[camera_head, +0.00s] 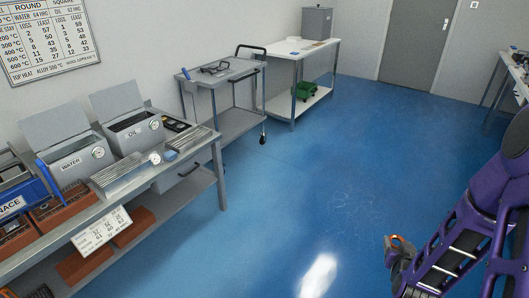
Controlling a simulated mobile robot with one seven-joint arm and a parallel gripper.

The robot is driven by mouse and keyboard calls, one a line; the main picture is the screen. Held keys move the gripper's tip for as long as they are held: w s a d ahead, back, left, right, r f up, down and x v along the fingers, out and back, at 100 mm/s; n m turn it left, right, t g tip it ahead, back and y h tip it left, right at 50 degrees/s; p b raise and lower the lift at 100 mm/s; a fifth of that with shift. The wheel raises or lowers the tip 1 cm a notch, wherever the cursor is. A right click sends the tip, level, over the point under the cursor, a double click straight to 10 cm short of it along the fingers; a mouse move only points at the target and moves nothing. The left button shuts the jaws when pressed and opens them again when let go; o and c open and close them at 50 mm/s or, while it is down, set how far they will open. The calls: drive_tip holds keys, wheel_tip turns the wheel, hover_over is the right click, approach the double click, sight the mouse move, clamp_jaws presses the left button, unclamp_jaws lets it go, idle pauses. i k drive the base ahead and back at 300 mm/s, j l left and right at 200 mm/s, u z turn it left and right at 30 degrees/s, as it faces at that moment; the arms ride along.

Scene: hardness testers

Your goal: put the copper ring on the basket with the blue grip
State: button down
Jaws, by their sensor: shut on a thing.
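My gripper (394,254) is at the lower right, out over the open blue floor and well apart from the benches. It is shut on the copper ring (403,243), an orange-brown curved piece that shows only in part at the fingertips. A basket with a blue grip cannot be made out for certain. A blue handle (43,178) stands tilted beside the WATER tank on the left bench. Another small blue grip (186,74) shows at the left end of the grey cart's top. Low metal racks (112,174) lie in front of the tanks.
The left bench (163,180) carries the WATER tank (78,164), the OIL tank (133,132) and the blue furnace (18,201). Behind stand the grey cart (232,75) and a white table (311,48). Another bench edges in at right. The middle floor is clear.

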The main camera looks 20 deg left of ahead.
sight(75, 193)
drive_tip(key=i+j+u, duration=0.1)
drive_tip(key=u, duration=0.25)
drive_tip(key=j+u, duration=0.1)
drive_tip(key=u, duration=0.25)
drive_tip(key=i+u, duration=0.15)
drive_tip(key=u, duration=0.2)
drive_tip(key=i+u, duration=0.15)
drive_tip(key=u, duration=0.2)
drive_tip(key=i+u, duration=0.4)
drive_tip(key=u, duration=0.25)
drive_tip(key=i+l+u, duration=0.15)
drive_tip(key=i+u, duration=0.2)
drive_tip(key=i+l+u, duration=0.4)
drive_tip(key=i+l, duration=0.2)
drive_tip(key=i+l+u, duration=0.1)
drive_tip(key=i+l, duration=0.15)
drive_tip(key=l, duration=0.2)
drive_tip(key=i+l, duration=0.25)
drive_tip(key=l, duration=0.15)
drive_tip(key=i+j, duration=0.3)
drive_tip(key=j, duration=0.2)
drive_tip(key=u, duration=0.05)
